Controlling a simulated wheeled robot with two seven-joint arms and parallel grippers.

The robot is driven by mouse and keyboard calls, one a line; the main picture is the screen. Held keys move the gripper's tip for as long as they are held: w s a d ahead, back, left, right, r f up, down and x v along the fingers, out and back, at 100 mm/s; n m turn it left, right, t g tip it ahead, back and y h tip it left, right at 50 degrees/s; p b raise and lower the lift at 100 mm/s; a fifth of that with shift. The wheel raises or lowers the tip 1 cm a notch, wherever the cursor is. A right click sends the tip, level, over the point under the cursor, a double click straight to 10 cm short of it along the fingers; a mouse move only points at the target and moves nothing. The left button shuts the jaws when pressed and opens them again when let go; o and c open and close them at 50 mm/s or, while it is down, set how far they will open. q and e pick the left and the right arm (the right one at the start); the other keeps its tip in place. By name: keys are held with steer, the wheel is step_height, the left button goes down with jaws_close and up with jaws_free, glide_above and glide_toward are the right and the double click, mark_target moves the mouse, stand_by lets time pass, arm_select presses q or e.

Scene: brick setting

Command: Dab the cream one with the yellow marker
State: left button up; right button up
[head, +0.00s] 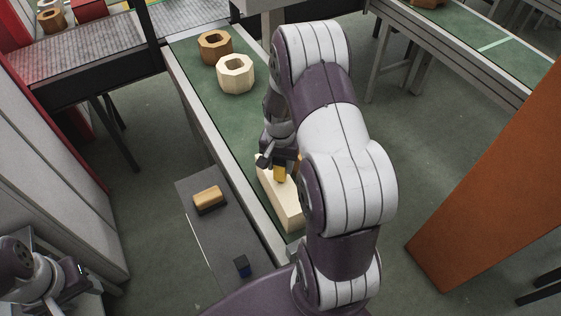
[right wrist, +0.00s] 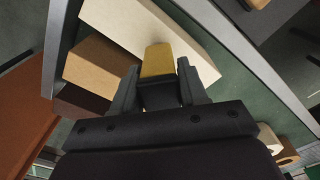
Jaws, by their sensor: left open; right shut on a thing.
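The yellow marker (head: 280,173) has a yellow end and a dark body. My right gripper (head: 279,160) is shut on it; the marker also shows between the fingers in the right wrist view (right wrist: 158,60). Its yellow end overlaps a long cream block (head: 285,207) on the green belt; I cannot tell whether they touch. That block fills the top of the right wrist view (right wrist: 150,22). A cream octagonal ring (head: 236,88) sits farther up the belt, beside a brown octagonal ring (head: 215,57). My left gripper (head: 80,279) is open and empty at lower left.
A tan block (right wrist: 100,65) and a dark brown block (right wrist: 80,103) are beside the long cream block, mostly hidden by my arm in the head view. A grey side table (head: 215,235) holds a tan-topped block (head: 208,198) and a small blue-and-black item (head: 242,266). The belt between rings and gripper looks clear.

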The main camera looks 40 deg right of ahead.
steer(key=shift+f, duration=0.35)
stand_by(1.1)
step_height(320, 180, up, 7)
steer(key=p, duration=0.6)
steer(key=shift+f, duration=0.1)
